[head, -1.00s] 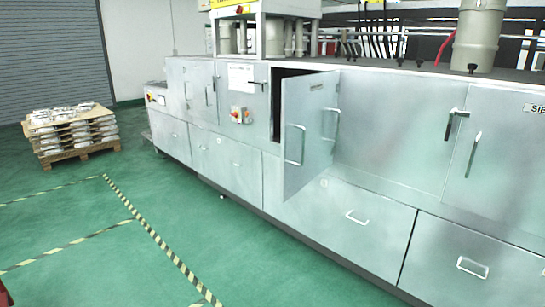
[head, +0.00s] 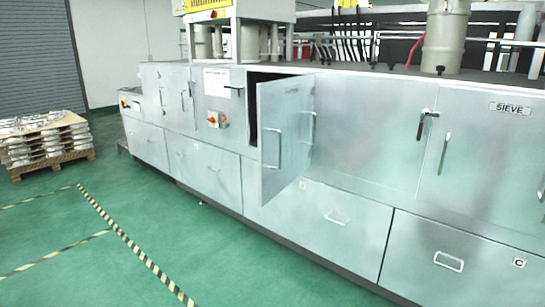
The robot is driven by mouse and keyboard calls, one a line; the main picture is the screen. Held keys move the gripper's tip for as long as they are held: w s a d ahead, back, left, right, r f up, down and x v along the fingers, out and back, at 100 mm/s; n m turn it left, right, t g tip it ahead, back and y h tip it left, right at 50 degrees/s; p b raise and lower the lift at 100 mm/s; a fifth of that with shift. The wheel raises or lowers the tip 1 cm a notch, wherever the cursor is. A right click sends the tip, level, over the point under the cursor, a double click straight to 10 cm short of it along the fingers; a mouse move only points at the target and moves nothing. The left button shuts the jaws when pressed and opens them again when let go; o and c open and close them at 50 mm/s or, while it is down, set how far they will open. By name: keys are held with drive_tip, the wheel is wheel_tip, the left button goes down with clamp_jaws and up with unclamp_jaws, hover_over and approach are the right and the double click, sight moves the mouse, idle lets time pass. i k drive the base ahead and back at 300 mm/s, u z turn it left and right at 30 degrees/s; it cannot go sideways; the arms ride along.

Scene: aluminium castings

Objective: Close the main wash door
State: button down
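The main wash door (head: 285,140) is a silver metal panel in the middle of the head view, on the long washing machine (head: 370,135). It stands partly open, swung outward, and a dark opening (head: 253,108) shows behind its left side. A bar handle (head: 273,150) is upright on the door's outer face. Part of another handle shows just past the door's right edge. My gripper is not in view.
Closed doors with handles, one labelled SIEVE (head: 509,107), line the machine to the right. Drawers (head: 335,219) run below. A pallet of castings (head: 45,142) stands at the left. Green floor with striped tape (head: 130,240) in front is clear.

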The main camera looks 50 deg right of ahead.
sight(285, 106)
drive_tip(key=z, duration=0.4)
drive_tip(key=i, duration=0.85)
drive_tip(key=k, duration=0.9)
drive_tip(key=z, duration=0.2)
drive_tip(key=i, duration=0.65)
drive_tip(key=u, duration=0.05)
